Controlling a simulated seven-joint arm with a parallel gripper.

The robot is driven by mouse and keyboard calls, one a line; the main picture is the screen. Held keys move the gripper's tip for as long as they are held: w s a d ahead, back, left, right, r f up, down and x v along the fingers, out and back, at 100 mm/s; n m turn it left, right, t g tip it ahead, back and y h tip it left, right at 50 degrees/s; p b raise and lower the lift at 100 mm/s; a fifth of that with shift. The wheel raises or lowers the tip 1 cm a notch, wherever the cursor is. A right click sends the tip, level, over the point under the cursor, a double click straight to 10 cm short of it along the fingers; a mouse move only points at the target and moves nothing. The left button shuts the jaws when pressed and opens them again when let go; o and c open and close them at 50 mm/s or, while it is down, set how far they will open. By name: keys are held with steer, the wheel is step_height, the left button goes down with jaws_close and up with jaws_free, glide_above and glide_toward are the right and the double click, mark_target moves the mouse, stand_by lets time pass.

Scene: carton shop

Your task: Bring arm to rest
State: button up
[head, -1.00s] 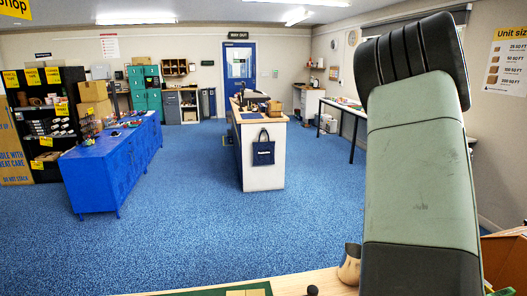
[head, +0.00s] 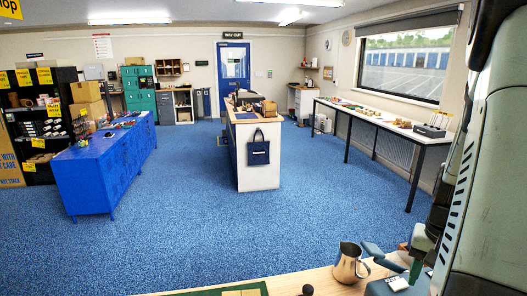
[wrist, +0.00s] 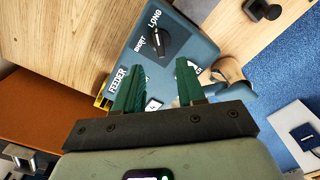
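My gripper (wrist: 158,72) hangs over a blue-grey feeder box (wrist: 205,50) in the wrist view. Its two green fingers stand apart with nothing between them, and the feeder's panel shows through the gap. The panel carries a black dial, the words "FEEDER" and "LONG", and a partly hidden word. In the head view my arm fills the right edge, and the feeder (head: 376,288) is partly seen at the bottom beside a green finger. I cannot tell how far the fingertips are above the panel.
A metal jug (head: 349,265) stands on the wooden bench (head: 285,283) close to the feeder; its body also shows in the wrist view (wrist: 232,72). A small black knob (head: 308,290) is further left. Blue carpet beyond is clear around the white-ended counter (head: 260,170).

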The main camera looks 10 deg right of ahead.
steer(key=shift+s+f, duration=0.1)
steer(key=shift+f, duration=2.05)
steer(key=shift+o, duration=0.2)
